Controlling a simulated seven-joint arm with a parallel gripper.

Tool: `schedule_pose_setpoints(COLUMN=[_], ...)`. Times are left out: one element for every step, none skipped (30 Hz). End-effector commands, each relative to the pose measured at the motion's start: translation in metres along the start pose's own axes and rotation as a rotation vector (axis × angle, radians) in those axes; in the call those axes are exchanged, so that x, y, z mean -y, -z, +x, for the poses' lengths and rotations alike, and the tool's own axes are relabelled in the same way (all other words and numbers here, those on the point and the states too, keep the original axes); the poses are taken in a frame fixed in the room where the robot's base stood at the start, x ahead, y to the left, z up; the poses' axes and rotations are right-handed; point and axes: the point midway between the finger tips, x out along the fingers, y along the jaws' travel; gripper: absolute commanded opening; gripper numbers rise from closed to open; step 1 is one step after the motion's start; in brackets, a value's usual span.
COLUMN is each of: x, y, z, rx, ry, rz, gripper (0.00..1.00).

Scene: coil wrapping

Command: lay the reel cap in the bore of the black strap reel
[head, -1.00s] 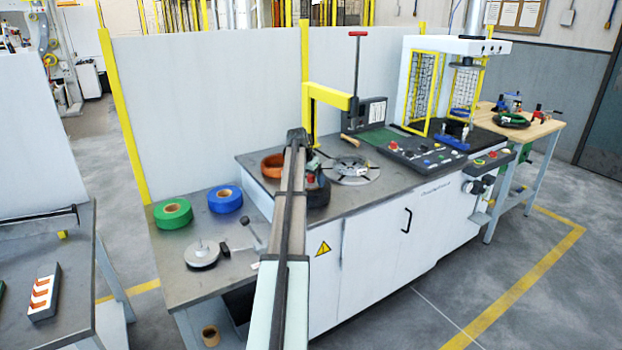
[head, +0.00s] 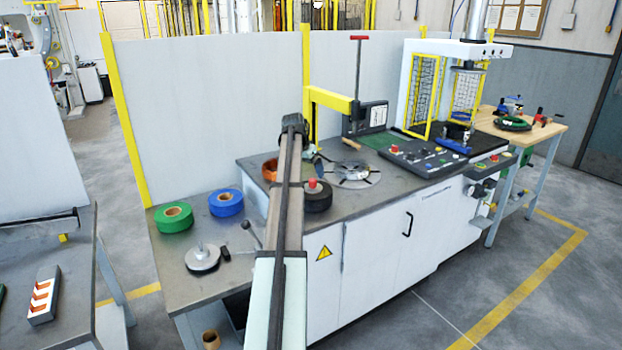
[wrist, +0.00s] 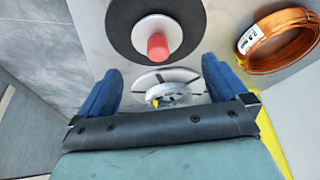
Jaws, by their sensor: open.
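The black strap reel (head: 319,200) lies on the bench just right of my arm in the head view, and at the top of the wrist view (wrist: 120,36). The reel cap, a pale disc with a red knob (wrist: 157,47), sits over the middle of the reel. Its disc covers the bore, so how deep it sits is hidden. The red knob also shows in the head view (head: 313,183). My gripper (wrist: 162,66) is open, with its blue fingers wide apart and nothing between them. The knob appears beyond the fingertips, clear of both. In the head view my arm mostly hides the gripper.
An orange wire coil (wrist: 278,40) lies near the reel, partly behind my arm in the head view. A slotted turntable (head: 346,173) is to the right, below a yellow post arm (head: 329,98). Green (head: 174,217) and blue (head: 226,203) reels stand on the lower table left.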

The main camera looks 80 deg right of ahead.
Motion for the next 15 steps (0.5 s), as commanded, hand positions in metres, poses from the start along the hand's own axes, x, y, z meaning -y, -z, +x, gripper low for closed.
schedule_pose_setpoints(x=[0.0,0.0,0.0,0.0,0.0,0.0,0.0,0.0,0.0,0.0,0.0,0.0,0.0,0.0,0.0], y=[0.0,0.001,0.001,0.001,0.001,0.001,0.001,0.001,0.001,0.001,0.001,0.001,0.001,0.001,0.001], z=[-0.01,-0.016,-0.022,-0.026,-0.03,-0.035,-0.038,-0.041,-0.044,-0.046,-0.048,-0.05,-0.051,-0.051,-0.052], rx=[-0.003,-0.003,-0.003,-0.002,-0.002,-0.003,-0.003,-0.003,-0.003,-0.003,-0.002,-0.002,-0.002,-0.002,-0.002], ry=[0.002,0.002,0.001,0.001,0.001,0.001,0.002,0.002,0.002,0.001,0.001,0.001,0.001,0.001,0.001], rz=[0.0,0.0,0.0,0.0,0.0,0.0,0.0,0.0,0.0,0.0,0.0,0.0,0.0,0.0,0.0], gripper=[1.0,1.0,1.0,1.0,1.0,1.0,1.0,1.0,1.0,1.0,1.0,1.0,1.0,1.0,1.0])
